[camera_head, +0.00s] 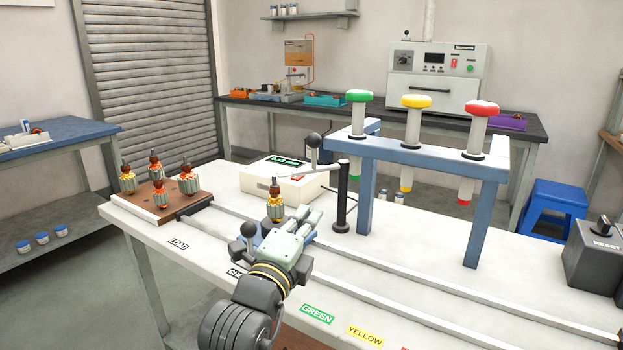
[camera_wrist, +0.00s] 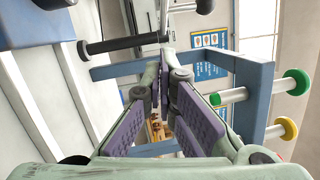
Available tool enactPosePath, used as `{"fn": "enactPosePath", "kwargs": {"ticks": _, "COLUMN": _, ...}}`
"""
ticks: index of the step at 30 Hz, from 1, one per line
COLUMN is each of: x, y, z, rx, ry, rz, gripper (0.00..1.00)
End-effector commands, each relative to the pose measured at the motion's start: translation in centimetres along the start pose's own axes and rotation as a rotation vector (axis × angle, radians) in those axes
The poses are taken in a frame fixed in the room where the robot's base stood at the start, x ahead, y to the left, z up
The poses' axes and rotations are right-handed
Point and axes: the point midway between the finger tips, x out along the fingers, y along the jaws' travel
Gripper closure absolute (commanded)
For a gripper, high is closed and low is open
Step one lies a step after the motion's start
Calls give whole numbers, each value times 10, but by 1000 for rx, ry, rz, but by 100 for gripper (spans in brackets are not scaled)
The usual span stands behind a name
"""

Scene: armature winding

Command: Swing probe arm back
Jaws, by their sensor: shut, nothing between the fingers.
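The probe arm (camera_head: 327,170) is a thin metal bar on an upright black post (camera_head: 341,205), with a black ball knob (camera_head: 313,140) at its raised end. The bar points left, towards the white meter box (camera_head: 265,185). In the wrist view the post (camera_wrist: 118,44) lies across the top left, with its base at its left end. My gripper (camera_head: 314,214) is shut and empty, low over the table, just left of the post. Its purple-padded fingers (camera_wrist: 163,65) reach up in the wrist view. An armature (camera_head: 275,208) stands behind my gripper; its lower part is partly hidden.
A blue frame (camera_head: 420,150) with green, yellow and red plungers stands right of the post. Several armatures sit on a brown board (camera_head: 150,205) at left. Rails (camera_head: 420,275) run along the table. A grey reset box (camera_head: 595,260) is at far right.

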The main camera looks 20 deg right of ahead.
Motion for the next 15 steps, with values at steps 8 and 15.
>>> {"fn": "enactPosePath", "kwargs": {"ticks": 8, "x": 63, "y": -4, "z": 0, "rx": -1, "ry": 2, "rz": 2, "gripper": 100}}
{"fn": "enactPosePath", "kwargs": {"ticks": 15, "x": 94, "y": -3, "z": 20, "rx": 0, "ry": -3, "rz": 2, "gripper": 100}}
